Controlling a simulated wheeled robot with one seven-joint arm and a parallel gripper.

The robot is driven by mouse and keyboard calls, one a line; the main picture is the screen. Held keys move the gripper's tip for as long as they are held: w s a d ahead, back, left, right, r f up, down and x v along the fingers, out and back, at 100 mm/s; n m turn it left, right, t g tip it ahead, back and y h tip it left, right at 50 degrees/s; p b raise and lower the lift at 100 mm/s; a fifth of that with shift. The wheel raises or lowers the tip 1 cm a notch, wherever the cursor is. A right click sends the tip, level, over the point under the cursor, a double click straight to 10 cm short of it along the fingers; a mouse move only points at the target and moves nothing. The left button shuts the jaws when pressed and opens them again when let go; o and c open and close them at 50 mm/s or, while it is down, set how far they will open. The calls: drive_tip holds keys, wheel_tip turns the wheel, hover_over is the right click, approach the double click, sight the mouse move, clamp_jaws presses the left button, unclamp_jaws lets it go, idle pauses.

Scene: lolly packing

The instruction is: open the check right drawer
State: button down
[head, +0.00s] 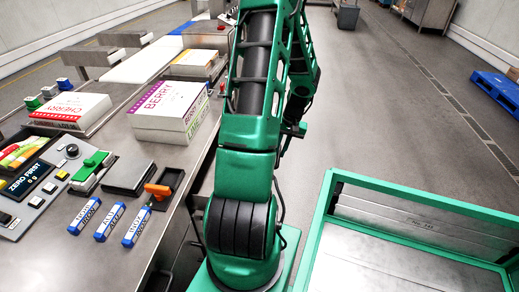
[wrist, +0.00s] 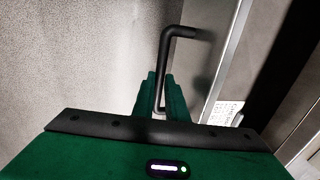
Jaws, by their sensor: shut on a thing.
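In the wrist view a black bent bar handle (wrist: 164,58) stands out from a grey metal front (wrist: 212,75). My gripper (wrist: 159,92) has its two green fingers on either side of the handle and is shut on it. A white printed label (wrist: 226,111) is on the right, near a dark strip. I cannot read the label, nor tell how far the drawer stands open. In the head view my green arm hides the gripper, and the drawer front is not clearly visible.
In the head view the steel bench (head: 140,165) on the left carries a berry box (head: 163,103), a cherry box (head: 72,108), a scale display (head: 28,178) and several blue-and-white labelled bars. A green-framed cart (head: 430,222) stands at right.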

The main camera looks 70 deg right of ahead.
drive_tip(key=shift+s+d, duration=0.2)
drive_tip(key=shift+s, duration=0.6)
drive_tip(key=shift+s+d, duration=0.2)
drive_tip(key=shift+s, duration=0.65)
drive_tip(key=shift+s+d, duration=0.2)
drive_tip(key=shift+s, duration=0.6)
drive_tip(key=c, duration=2)
unclamp_jaws()
drive_tip(key=shift+c, duration=0.2)
wheel_tip(320, 180, up, 11)
drive_tip(key=s, duration=0.1)
drive_tip(key=shift+s+d+f, duration=0.15)
drive_tip(key=shift+s+d, duration=0.05)
drive_tip(key=shift+s, duration=0.2)
